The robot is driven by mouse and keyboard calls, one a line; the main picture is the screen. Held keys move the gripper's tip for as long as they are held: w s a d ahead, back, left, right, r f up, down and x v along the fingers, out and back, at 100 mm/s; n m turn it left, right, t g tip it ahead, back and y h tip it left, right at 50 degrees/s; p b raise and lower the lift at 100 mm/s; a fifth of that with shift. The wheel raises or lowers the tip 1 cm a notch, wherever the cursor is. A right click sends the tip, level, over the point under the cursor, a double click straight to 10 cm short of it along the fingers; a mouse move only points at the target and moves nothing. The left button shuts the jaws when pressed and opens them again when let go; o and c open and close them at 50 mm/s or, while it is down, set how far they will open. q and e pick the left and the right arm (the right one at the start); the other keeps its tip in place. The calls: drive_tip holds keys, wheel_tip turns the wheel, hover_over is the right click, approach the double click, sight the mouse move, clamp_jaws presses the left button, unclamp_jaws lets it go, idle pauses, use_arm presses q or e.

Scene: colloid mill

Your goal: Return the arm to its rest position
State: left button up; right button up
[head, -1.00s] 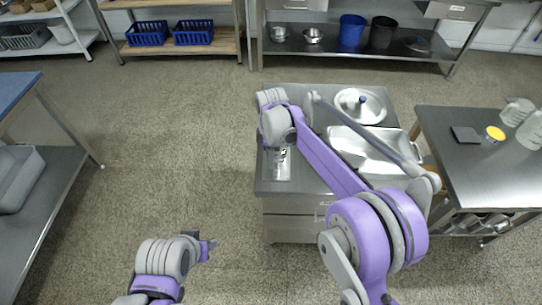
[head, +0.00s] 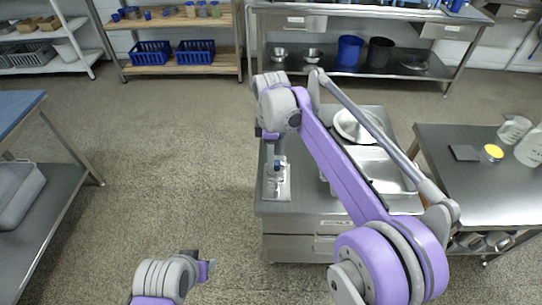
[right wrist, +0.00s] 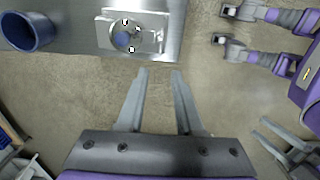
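My right arm reaches from the lower right over the steel cabinet in the head view. Its wrist is above the cabinet's left edge, and the gripper (head: 268,134) is mostly hidden below it. In the right wrist view, my right gripper (right wrist: 160,72) has its two fingers apart with only bare floor between them. Its tips are apart from the cabinet edge. My left gripper (head: 208,270) is low at the bottom left of the head view, over the floor; its fingers are too small to read.
A metal fixture on a plate (head: 277,181) sits on the steel cabinet (head: 300,207), near my right gripper. A side table (head: 490,185) is at right. Floor (head: 180,150) at left is clear.

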drive_tip(key=shift+d, duration=0.1)
drive_tip(key=s+d+r+m+t+p, duration=0.1)
drive_tip(key=s+d+r+m, duration=0.35)
drive_tip(key=s+d, duration=0.2)
drive_tip(key=s+d+f+m+t+p, duration=0.1)
drive_tip(key=s+d+f+m+t, duration=0.1)
drive_tip(key=s+d+m, duration=0.4)
drive_tip(key=s+d+f+m+t+p, duration=0.2)
drive_tip(key=s+d+f+m, duration=0.2)
drive_tip(key=s, duration=1.1)
drive_tip(key=d+m, duration=0.3)
drive_tip(key=shift+f, duration=0.35)
drive_tip(key=shift+o, duration=0.2)
drive_tip(key=shift+m, duration=0.25)
